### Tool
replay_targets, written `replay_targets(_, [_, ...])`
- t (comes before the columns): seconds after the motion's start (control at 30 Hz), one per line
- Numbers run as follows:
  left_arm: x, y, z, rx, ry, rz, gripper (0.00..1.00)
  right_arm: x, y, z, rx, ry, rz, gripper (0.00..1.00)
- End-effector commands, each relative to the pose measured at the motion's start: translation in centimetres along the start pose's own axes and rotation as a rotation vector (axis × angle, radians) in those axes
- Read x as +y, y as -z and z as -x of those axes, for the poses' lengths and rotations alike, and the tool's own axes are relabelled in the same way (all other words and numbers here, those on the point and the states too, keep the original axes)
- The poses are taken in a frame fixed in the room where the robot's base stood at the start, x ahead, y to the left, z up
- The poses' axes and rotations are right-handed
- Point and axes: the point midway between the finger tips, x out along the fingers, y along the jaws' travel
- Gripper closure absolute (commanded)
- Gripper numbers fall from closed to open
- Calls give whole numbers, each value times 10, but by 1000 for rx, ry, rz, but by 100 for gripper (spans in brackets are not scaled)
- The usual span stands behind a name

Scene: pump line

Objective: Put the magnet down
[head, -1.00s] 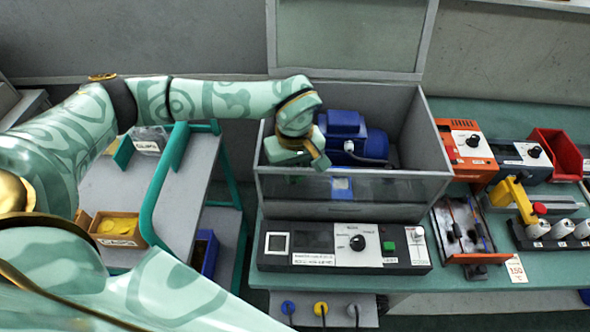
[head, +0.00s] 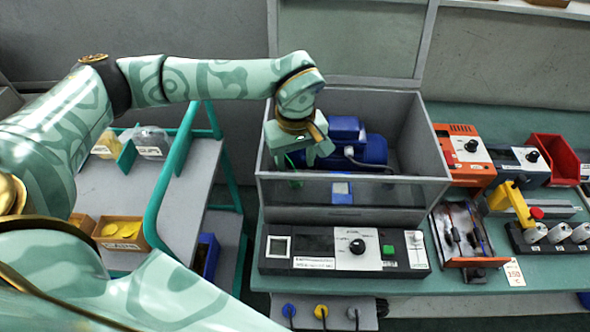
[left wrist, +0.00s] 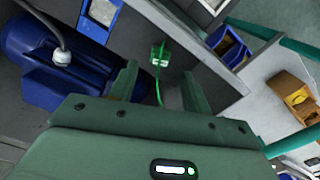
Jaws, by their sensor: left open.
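My left gripper (head: 300,164) is inside the grey open-topped box (head: 420,190), at the left of the blue motor (head: 370,150). In the left wrist view its two fingers (left wrist: 160,85) are apart. A small green block (left wrist: 160,52) with a green cable shows beyond and between the fingertips, near the box wall; it looks like the magnet. A gap seems to lie between it and the fingers, though I cannot tell if they touch. In the head view only a bit of green shows by the fingers. My right gripper is not in view.
A control panel (head: 345,250) stands in front of the box. Orange and grey instruments (head: 465,160) and a red bin (head: 555,160) are to the right. A shelf cart with a green frame (head: 170,200) and yellow-filled boxes (head: 120,232) is at left.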

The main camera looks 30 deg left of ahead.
Motion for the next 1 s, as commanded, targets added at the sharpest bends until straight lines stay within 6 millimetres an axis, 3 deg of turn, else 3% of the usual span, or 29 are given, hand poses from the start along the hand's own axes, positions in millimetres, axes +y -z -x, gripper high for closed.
replay_targets(0.1, [0,1,31,4,-3,0,52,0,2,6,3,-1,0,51])
replay_targets(0.3, [0,0,60,1,-1,0,52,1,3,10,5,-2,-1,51])
replay_targets(1.0, [0,0,66,-1,1,0,52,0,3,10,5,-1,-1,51])
